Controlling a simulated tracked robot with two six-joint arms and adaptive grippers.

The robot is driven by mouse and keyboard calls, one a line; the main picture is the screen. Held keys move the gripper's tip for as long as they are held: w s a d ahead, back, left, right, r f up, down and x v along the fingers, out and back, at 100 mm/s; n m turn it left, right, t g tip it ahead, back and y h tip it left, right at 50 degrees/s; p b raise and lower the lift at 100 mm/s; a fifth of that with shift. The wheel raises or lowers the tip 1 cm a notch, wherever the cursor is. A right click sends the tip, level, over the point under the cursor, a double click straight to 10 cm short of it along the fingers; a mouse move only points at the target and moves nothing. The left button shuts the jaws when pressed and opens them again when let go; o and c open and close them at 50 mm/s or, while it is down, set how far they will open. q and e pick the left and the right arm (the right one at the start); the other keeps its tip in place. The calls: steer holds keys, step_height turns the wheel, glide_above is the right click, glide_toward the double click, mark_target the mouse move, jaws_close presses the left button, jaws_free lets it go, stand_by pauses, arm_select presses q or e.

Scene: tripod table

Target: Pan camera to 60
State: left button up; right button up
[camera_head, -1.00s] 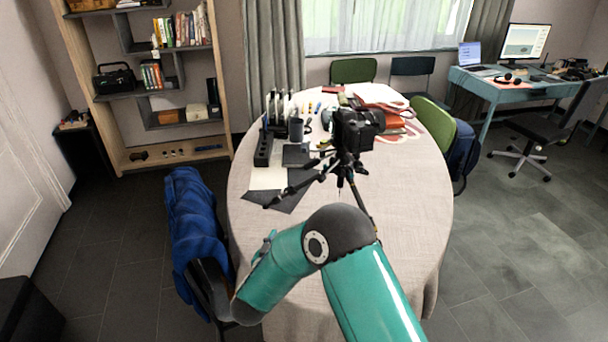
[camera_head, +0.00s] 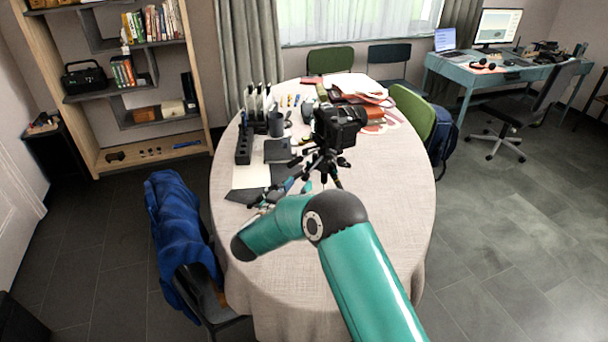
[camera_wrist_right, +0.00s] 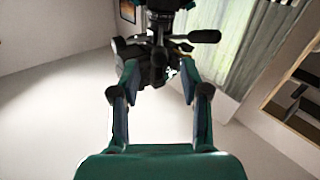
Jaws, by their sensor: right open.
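The black camera (camera_head: 338,127) sits on a small black tripod (camera_head: 327,165) on the table, its lens toward the right. My right gripper (camera_head: 288,188) is low at the left of the tripod, mostly hidden behind my teal arm. In the right wrist view my right gripper (camera_wrist_right: 160,80) is open, its two fingers apart. The dark tripod head (camera_wrist_right: 158,52) shows beyond and between the fingertips, with a handle knob (camera_wrist_right: 204,36) pointing right. I cannot tell whether a finger touches it. My left gripper is not in view.
The oval table (camera_head: 390,215) is clear at its front and right. A black organiser (camera_head: 244,145), a cup (camera_head: 276,124) and dark sheets lie left of the tripod. Papers and folders (camera_head: 355,88) lie behind it. A chair with a blue jacket (camera_head: 175,225) stands at left.

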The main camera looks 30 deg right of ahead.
mark_target(303, 180)
steer(key=shift+p+x, duration=0.35)
steer(key=shift+x, duration=1.8)
jaws_close()
